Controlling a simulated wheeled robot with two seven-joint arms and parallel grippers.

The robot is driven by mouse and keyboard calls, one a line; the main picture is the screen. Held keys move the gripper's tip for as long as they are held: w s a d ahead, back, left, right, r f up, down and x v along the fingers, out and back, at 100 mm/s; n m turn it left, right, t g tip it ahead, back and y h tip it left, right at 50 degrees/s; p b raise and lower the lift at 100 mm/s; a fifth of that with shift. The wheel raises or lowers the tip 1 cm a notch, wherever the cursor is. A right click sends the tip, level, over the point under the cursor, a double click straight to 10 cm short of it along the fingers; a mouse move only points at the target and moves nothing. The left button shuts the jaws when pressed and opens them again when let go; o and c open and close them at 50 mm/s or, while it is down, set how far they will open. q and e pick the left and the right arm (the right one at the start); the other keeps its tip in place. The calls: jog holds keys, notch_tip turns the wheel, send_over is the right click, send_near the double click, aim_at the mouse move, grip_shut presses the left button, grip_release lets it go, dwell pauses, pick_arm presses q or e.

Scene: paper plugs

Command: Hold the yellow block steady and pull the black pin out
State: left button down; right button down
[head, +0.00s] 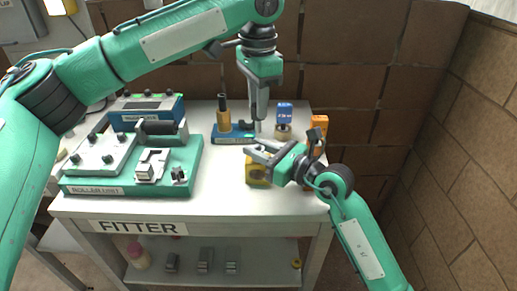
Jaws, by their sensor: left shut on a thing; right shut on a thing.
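The yellow block (258,172) stands near the front right of the white table. My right gripper (258,150) reaches in from the right and is shut at the top of the block, its fingers covering part of it. My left gripper (258,130) points straight down just above and behind the right one. It is shut, its tips close to the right gripper's fingers. The black pin is too small or too hidden to make out clearly; it seems to be between the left fingers.
A blue-topped piece (284,112) and an orange piece (319,122) stand to the right. A green roller unit (130,180) fills the left. The front middle of the table (225,195) is clear.

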jog(key=c, duration=1.1)
grip_release()
jog(key=shift+d, duration=0.1)
